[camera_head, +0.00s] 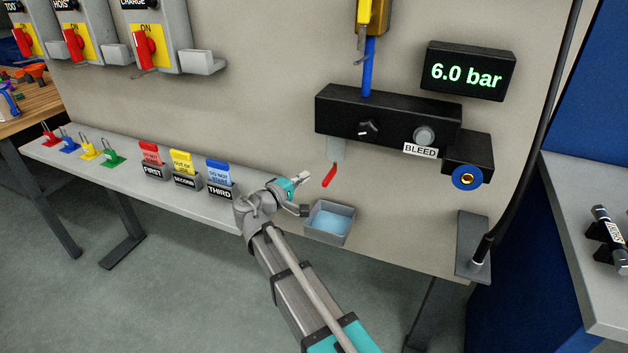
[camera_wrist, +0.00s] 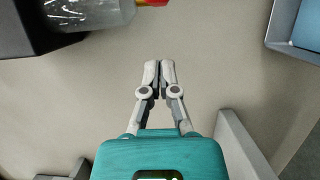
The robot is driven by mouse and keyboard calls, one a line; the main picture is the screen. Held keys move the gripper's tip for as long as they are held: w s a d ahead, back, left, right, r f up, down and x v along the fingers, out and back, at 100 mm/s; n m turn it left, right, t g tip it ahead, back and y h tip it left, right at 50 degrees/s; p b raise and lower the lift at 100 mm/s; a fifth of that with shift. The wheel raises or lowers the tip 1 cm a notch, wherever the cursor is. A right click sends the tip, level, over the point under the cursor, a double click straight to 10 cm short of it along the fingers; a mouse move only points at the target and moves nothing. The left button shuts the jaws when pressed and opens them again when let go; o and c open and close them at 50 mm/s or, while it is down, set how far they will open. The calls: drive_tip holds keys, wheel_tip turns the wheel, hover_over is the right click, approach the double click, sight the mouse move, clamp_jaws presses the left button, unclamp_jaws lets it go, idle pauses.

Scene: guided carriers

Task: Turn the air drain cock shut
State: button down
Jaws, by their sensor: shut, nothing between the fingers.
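The air drain cock is a small red lever (camera_head: 329,176) below a greyish clear bowl (camera_head: 335,149) on the underside of the black air unit (camera_head: 388,118). The lever slants down to the left. My gripper (camera_head: 307,177) is just left of the lever, apart from it, shut and empty. In the wrist view my gripper's shut fingertips (camera_wrist: 159,66) point at the bare panel. The clear bowl (camera_wrist: 90,12) lies at the top left there, and only a bit of the red lever (camera_wrist: 152,2) shows at the top edge.
A gauge (camera_head: 467,72) reads 6.0 bar. A black hose (camera_head: 535,150) hangs on the right.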

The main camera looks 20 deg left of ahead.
drive_tip(key=v, duration=1)
drive_tip(key=shift+d, duration=0.35)
drive_tip(key=shift+s, duration=0.25)
